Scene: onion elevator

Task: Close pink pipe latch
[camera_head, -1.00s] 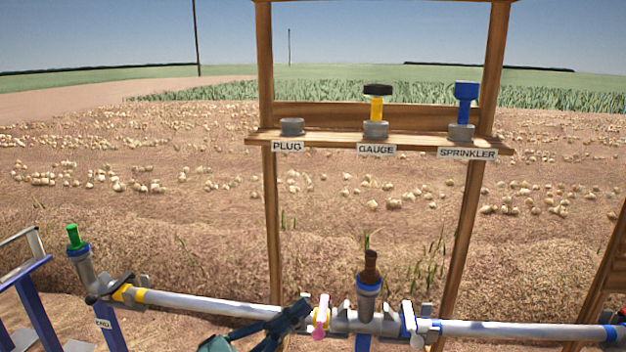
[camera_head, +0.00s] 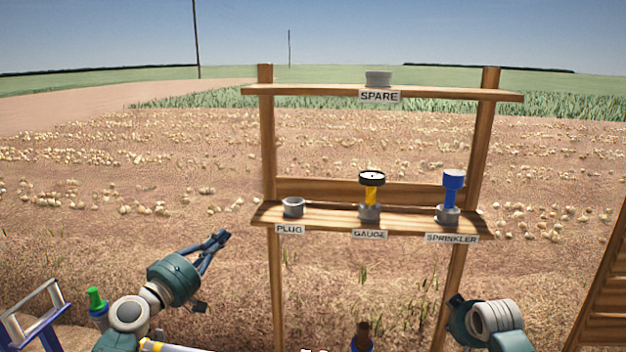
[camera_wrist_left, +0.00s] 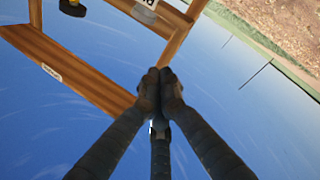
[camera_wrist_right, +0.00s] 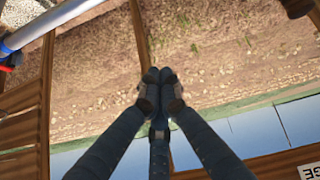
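The pink pipe latch cannot be made out in any view. Only a tiny pale tip shows at the bottom edge of the head view. A bit of the pipe (camera_head: 165,347) shows at bottom left. My left gripper (camera_head: 222,238) is raised above the pipe, pointing up and right. In the left wrist view its fingertips (camera_wrist_left: 160,88) are together with nothing between them. My right arm is at bottom right of the head view, its fingers hidden there. In the right wrist view its fingertips (camera_wrist_right: 160,88) are together and empty.
A wooden rack stands ahead, with a plug fitting (camera_head: 293,207), a gauge (camera_head: 371,190) and a sprinkler (camera_head: 452,190) on its lower shelf. A spare fitting (camera_head: 378,79) is on the top shelf. A green-capped fitting (camera_head: 96,300) is at left, a brown-topped one (camera_head: 362,337) at bottom centre.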

